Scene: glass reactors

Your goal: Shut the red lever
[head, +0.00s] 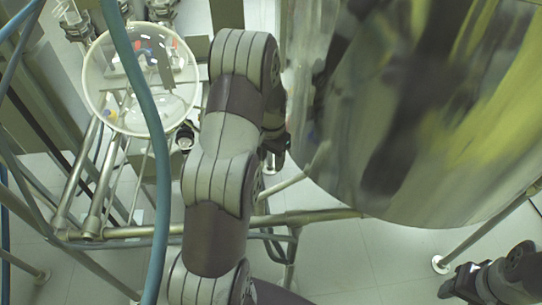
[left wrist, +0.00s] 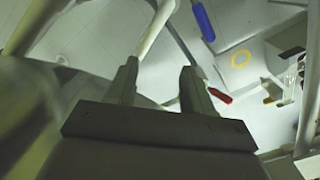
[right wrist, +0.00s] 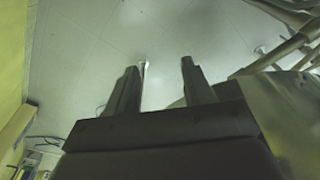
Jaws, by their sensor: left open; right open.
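The red lever (left wrist: 220,96) shows in the left wrist view as a short red handle, just right of my left gripper's right finger and apart from it. Part of it is hidden behind that finger. My left gripper (left wrist: 158,70) is open with nothing between its fingers. In the head view my left gripper (head: 274,146) is beside the large shiny vessel, mostly hidden behind my own arm. I cannot make out the red lever for sure in the head view. My right gripper (right wrist: 160,66) is open and empty, and it shows at the lower right in the head view (head: 458,283).
A large shiny metal vessel (head: 420,110) fills the right side. A round glass vessel (head: 140,80) stands at the upper left among metal pipes. A blue hose (head: 150,110) hangs in front. A blue handle (left wrist: 203,22) is above the red lever in the left wrist view.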

